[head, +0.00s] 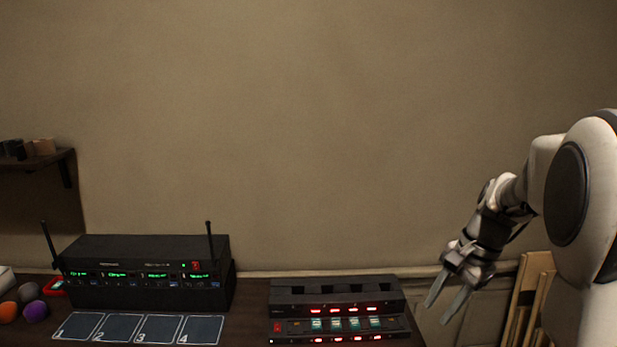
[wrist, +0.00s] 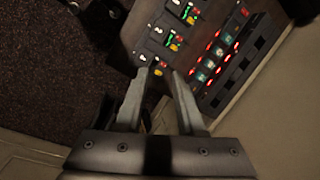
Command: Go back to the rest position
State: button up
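My gripper (head: 449,303) hangs at the right in the head view, just right of the desk's right end and pointing down. Its two fingers are apart with nothing between them. In the wrist view the open fingers (wrist: 158,80) show with a gap between their tips, and the desk equipment lies beyond them. My arm comes in from the right edge of the head view.
A black charger (head: 283,296) with red lights and several slots stands at the desk's right end. A black receiver unit (head: 150,247) with two antennas stands left, behind several numbered cards (head: 118,328). Wooden folding chairs (head: 531,290) lean behind my arm. Wall space above is clear.

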jog(key=s+a+r+n+t+h, duration=0.1)
jog(key=s+a+r+n+t, duration=0.1)
jog(key=s+a+n, duration=0.3)
jog(key=s+a+r+n+t+h, duration=0.1)
jog(key=s+a+r+n, duration=0.4)
jog(key=s, duration=0.8)
jog(key=shift+s+a+n+t+h, duration=0.3)
jog(key=shift+a+n+t+h, duration=0.15)
jog(key=shift+n+t, duration=0.45)
